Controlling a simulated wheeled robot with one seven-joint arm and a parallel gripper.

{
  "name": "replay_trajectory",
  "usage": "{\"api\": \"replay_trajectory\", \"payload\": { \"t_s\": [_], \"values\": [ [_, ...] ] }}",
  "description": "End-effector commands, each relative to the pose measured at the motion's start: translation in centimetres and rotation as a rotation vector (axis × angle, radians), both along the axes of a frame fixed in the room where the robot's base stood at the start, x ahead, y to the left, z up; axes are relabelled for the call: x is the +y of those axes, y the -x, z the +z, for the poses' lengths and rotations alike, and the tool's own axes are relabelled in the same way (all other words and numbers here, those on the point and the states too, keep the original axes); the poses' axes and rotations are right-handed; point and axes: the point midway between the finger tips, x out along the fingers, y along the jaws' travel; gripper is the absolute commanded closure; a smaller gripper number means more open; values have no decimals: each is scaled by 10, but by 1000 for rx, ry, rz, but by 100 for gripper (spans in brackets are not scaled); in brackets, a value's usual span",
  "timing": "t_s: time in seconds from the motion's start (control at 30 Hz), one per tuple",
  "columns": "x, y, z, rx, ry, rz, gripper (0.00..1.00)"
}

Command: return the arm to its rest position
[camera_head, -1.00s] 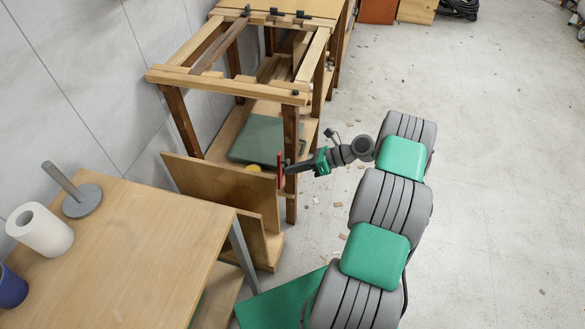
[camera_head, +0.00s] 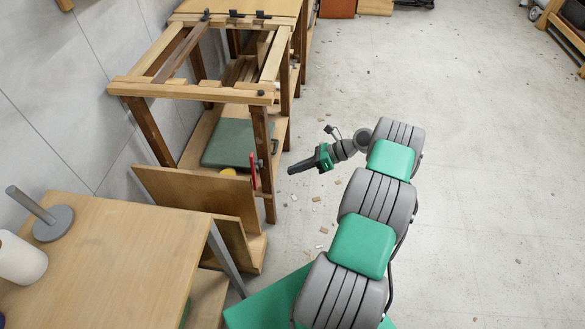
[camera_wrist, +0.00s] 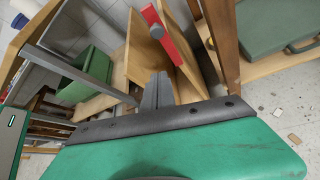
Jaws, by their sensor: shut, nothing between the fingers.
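My arm reaches out from the bottom of the head view, with grey and green links. My gripper (camera_head: 292,170) is at its far end, pointing left, with its fingers together and nothing between them. In the wrist view my gripper (camera_wrist: 157,90) also shows shut and empty. A thin red bar (camera_head: 253,170) stands upright by the front leg of the wooden frame, left of the fingertips, with a gap between them. The red bar (camera_wrist: 170,40) shows beyond the fingers in the wrist view. No coiled hose is clearly visible.
The wooden frame (camera_head: 192,92) has a lower shelf holding a green case (camera_head: 228,142). Leaning boards (camera_head: 195,195) stand in front. A wooden table (camera_head: 130,250) with a paper roll (camera_head: 20,258) is at lower left. Open floor (camera_head: 480,170), with small scattered chips, lies to the right.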

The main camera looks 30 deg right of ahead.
Motion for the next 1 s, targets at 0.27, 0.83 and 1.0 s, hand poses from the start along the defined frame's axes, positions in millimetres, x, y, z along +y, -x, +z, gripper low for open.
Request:
{"api": "replay_trajectory", "payload": {
  "t_s": [0.27, 0.83, 1.0],
  "values": [
    [9, -14, 28, -59, 99, 74, 100],
    [168, 24, 277, -780, 1040, 1250, 100],
    [192, 94, 322, -968, 1208, 1660, 100]
  ]
}}
